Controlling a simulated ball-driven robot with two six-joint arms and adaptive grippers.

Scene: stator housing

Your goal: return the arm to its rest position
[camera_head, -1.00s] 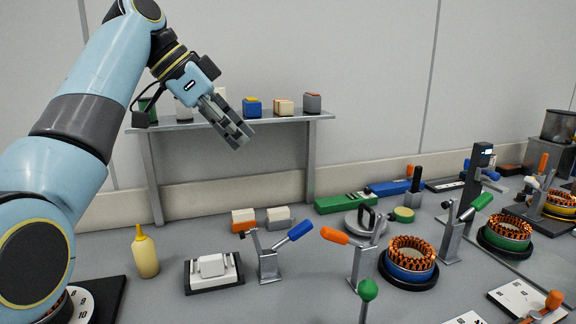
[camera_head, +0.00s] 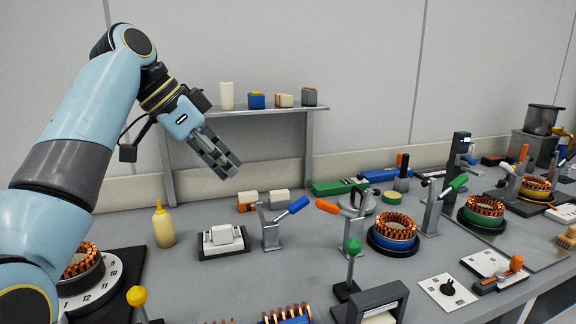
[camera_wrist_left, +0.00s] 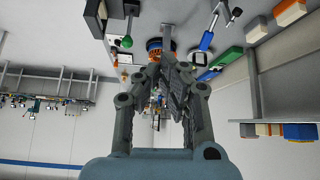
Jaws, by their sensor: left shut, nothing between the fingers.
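My left arm (camera_head: 62,165) comes in from the left of the head view, raised over the bench. My left gripper (camera_head: 230,166) is shut and empty, pointing down to the right in front of the shelf. In the left wrist view the grey fingers (camera_wrist_left: 172,85) are close together with nothing held between them. My right gripper does not show in either view.
A shelf (camera_head: 265,110) with several small blocks stands behind my gripper. On the bench are a yellow bottle (camera_head: 164,224), a white block on a dark tray (camera_head: 222,240), toggle clamps (camera_head: 270,228), and stator rings (camera_head: 394,233). Grey bench between them is bare.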

